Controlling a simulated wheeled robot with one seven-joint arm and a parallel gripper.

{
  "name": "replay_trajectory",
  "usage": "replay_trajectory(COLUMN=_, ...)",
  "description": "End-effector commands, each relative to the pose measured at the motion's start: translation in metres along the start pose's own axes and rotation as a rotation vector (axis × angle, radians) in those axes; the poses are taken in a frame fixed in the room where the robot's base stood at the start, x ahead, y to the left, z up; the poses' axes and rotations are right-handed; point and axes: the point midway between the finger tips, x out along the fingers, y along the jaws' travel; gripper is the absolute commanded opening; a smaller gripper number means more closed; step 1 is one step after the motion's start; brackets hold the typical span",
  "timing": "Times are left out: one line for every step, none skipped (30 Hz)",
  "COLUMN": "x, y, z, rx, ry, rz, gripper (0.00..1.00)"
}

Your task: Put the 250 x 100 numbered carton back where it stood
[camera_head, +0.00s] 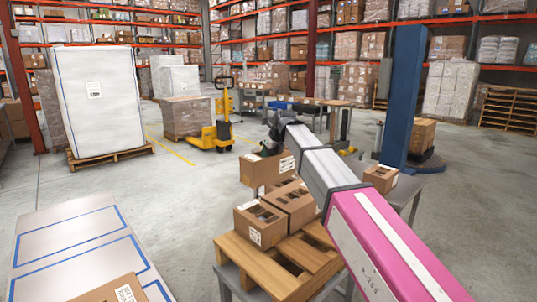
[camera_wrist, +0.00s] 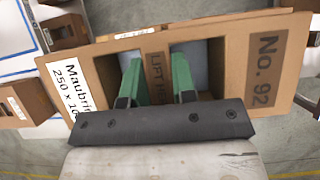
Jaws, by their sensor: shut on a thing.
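The numbered carton (camera_wrist: 225,62) fills much of the wrist view. It is brown, with a partly cut-off white label reading "250 x 10" and a printed "No. 92". My gripper (camera_wrist: 157,78) has its green fingers on both sides of the central strip marked "LIFT", between two openings in the carton's top. In the head view my gripper (camera_head: 272,144) is at the far end of my arm, with the held carton (camera_head: 259,170) under it, above or just behind the cartons on a pallet. The gap beneath it is hard to judge.
A wooden pallet (camera_head: 262,266) on a grey stand bears open-topped cartons (camera_head: 258,224). Another carton (camera_head: 381,178) sits on a grey table right of my arm. A pale table with blue outlines (camera_head: 70,240) is at left, a carton (camera_head: 118,290) at its front. A blue column (camera_head: 403,95) stands behind.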

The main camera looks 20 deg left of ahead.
Motion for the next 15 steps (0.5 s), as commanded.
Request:
replay_trajectory(x=0.001, y=0.0, z=-0.001, rx=0.0, ry=0.0, rz=0.0, gripper=0.0)
replay_trajectory(x=0.002, y=0.0, z=-0.001, rx=0.0, ry=0.0, rz=0.0, gripper=0.0)
replay_trajectory(x=0.004, y=0.0, z=-0.002, rx=0.0, ry=0.0, rz=0.0, gripper=0.0)
replay_trajectory(x=0.005, y=0.0, z=-0.003, rx=0.0, ry=0.0, rz=0.0, gripper=0.0)
replay_trajectory(x=0.006, y=0.0, z=-0.004, rx=0.0, ry=0.0, rz=0.0, gripper=0.0)
replay_trajectory(x=0.009, y=0.0, z=-0.005, rx=0.0, ry=0.0, rz=0.0, gripper=0.0)
replay_trajectory(x=0.01, y=0.0, z=-0.006, rx=0.0, ry=-0.001, rz=0.0, gripper=0.0)
replay_trajectory(x=0.012, y=0.0, z=-0.007, rx=0.0, ry=-0.001, rz=0.0, gripper=0.0)
replay_trajectory(x=0.014, y=0.0, z=-0.008, rx=0.0, ry=0.0, rz=0.0, gripper=0.0)
replay_trajectory(x=0.016, y=0.0, z=-0.009, rx=0.0, ry=0.0, rz=0.0, gripper=0.0)
replay_trajectory(x=0.017, y=0.0, z=-0.01, rx=0.0, ry=0.0, rz=0.0, gripper=0.0)
replay_trajectory(x=0.019, y=0.0, z=-0.011, rx=0.0, ry=0.0, rz=0.0, gripper=0.0)
replay_trajectory(x=0.021, y=0.0, z=-0.012, rx=0.0, ry=0.0, rz=0.0, gripper=0.0)
replay_trajectory(x=0.022, y=0.0, z=-0.013, rx=0.0, ry=0.0, rz=0.0, gripper=0.0)
replay_trajectory(x=0.024, y=0.0, z=-0.014, rx=0.0, ry=0.0, rz=0.0, gripper=0.0)
